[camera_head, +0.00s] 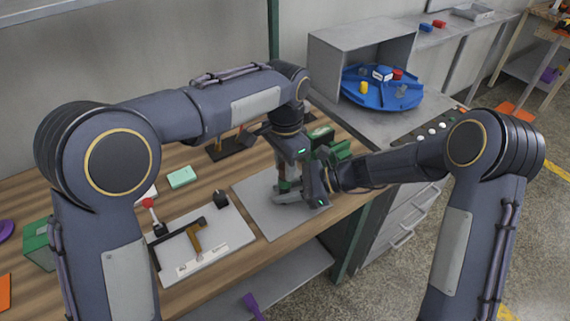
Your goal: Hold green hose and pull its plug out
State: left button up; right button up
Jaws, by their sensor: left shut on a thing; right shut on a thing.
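My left gripper (289,158) points down over the grey plate (257,208) on the wooden bench. It is shut at the upper part of a thin upright piece with green on it, which looks like the green hose (283,174). My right gripper (290,194) reaches in from the right just below it, low over the plate. It is shut at the lower part of that same piece, where the plug appears to be. The two grippers are close together and hide most of the hose and plug. I cannot see whether the plug is seated or apart.
A white board with a black and brown clamp (195,240) lies left of the plate, beside a mint block (182,177). Green parts (341,149) stand close behind the grippers. A grey box with a blue turntable (375,98) is at the back right. The bench's front edge is near.

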pick_arm(q)
jog(key=shift+r, duration=0.8)
jog(key=shift+r, duration=2.1)
jog(key=shift+r, duration=0.2)
jog(key=shift+r, duration=1.3)
pick_arm(e)
jog(key=o, duration=1.1)
jog(key=shift+c, duration=0.2)
